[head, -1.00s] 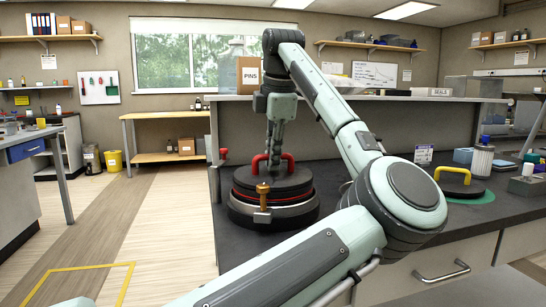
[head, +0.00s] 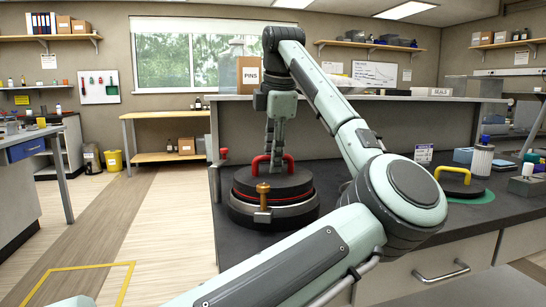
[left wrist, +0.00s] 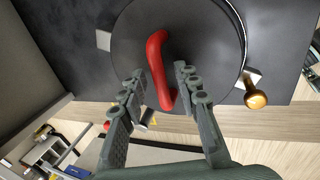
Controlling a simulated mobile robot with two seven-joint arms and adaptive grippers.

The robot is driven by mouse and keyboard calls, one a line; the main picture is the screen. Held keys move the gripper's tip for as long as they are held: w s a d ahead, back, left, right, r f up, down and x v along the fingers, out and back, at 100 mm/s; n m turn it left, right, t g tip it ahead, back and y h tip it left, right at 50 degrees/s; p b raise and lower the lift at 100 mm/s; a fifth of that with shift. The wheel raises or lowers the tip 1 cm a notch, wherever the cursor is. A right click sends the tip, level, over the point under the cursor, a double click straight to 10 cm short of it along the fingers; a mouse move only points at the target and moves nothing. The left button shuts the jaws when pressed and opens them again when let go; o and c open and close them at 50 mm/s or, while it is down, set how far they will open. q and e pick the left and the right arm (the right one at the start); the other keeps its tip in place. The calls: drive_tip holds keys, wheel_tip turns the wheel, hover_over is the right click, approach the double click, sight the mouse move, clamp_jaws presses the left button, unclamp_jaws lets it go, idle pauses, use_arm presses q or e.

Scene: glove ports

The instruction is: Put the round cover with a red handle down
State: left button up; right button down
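The round dark cover (head: 265,185) with a red handle (head: 289,162) sits level on a round dark port base (head: 270,215) at the bench's left end. A red ring shows around its lower edge. My left gripper (head: 274,160) points straight down at the handle. In the left wrist view, the gripper (left wrist: 158,72) has its fingers apart on either side of the red handle (left wrist: 157,60), with a gap showing on both sides. The cover (left wrist: 205,40) fills the middle of that view. My right gripper is not in view.
A brass knob (head: 263,189) stands at the port's front, and a red knob (head: 223,153) is on its left. Another cover with a yellow handle (head: 453,171) lies on a green mat (head: 482,197) at right. A raised shelf runs behind the port.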

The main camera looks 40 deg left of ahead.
sight(277, 179)
use_arm(q)
drive_tip(key=v, duration=1.1)
drive_tip(key=shift+r+p, duration=0.3)
drive_tip(key=shift+r, duration=0.1)
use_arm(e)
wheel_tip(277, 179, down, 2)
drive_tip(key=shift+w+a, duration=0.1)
use_arm(q)
drive_tip(key=shift+s+d, duration=0.1)
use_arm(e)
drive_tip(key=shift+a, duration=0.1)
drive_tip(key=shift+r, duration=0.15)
